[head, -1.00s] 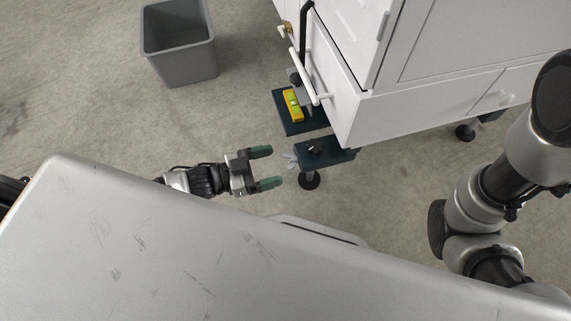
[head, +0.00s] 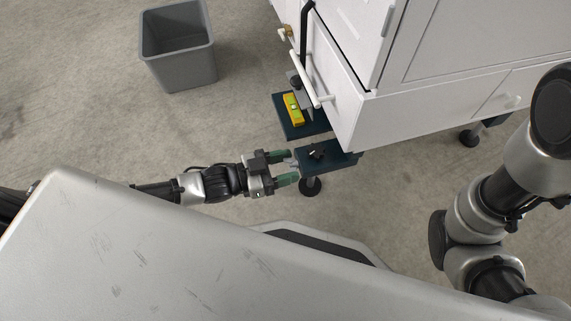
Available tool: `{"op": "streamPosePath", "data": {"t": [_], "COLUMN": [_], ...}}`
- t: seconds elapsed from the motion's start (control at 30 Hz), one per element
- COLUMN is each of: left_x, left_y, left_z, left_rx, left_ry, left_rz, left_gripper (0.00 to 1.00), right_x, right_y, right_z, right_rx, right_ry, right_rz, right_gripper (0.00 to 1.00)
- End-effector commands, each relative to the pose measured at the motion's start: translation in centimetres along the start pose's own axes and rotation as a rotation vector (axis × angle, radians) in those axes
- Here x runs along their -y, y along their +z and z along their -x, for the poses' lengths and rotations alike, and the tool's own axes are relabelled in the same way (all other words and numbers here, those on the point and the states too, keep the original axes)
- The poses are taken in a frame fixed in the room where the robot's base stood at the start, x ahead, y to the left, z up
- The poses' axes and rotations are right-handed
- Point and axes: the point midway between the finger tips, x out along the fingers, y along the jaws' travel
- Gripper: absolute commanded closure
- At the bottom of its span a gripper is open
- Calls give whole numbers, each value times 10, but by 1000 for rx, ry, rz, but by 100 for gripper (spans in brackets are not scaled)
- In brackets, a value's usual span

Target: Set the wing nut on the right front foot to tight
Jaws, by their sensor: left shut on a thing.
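A dark blue bracket (head: 336,157) sticks out from the near corner of the white machine. Under it stands a foot with a round dark pad (head: 310,187) on the floor. The pale wing nut (head: 292,163) is at the bracket's left end, mostly hidden between the fingers. My left gripper (head: 290,166) reaches in from the left with its green fingertips on either side of the wing nut and is shut on it. The wing nut's exact angle cannot be told. My right arm shows at the right edge, but its gripper is out of view.
A second dark plate with a yellow spirit level (head: 291,108) lies behind the bracket. The white machine (head: 400,105) with a pale handle bar (head: 305,78) stands above. Another foot (head: 470,137) is further right. A grey bin (head: 180,60) stands at the back left. Open floor lies between.

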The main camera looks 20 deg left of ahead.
Motion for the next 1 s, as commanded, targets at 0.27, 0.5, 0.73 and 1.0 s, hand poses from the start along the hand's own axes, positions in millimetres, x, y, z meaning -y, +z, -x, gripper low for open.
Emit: {"op": "streamPosePath", "data": {"t": [0.27,0.5,0.73,1.0], "left_x": [0,-1,-1,-1], "left_y": [-1,-3,-4,-2], "left_z": [0,0,0,0], "left_rx": [0,2,3,1], "left_ry": [0,-1,-1,0], "left_rz": [-39,-175,-381,-639], "left_gripper": [73,73,73,73], "right_x": [-1,-5,-9,-13], "right_y": [2,9,16,22], "right_z": [-6,-24,-44,-61], "right_rx": [0,1,1,2], "right_ry": [0,0,0,0], "right_rz": [0,0,1,1], "right_gripper": [57,57,57,57]}}
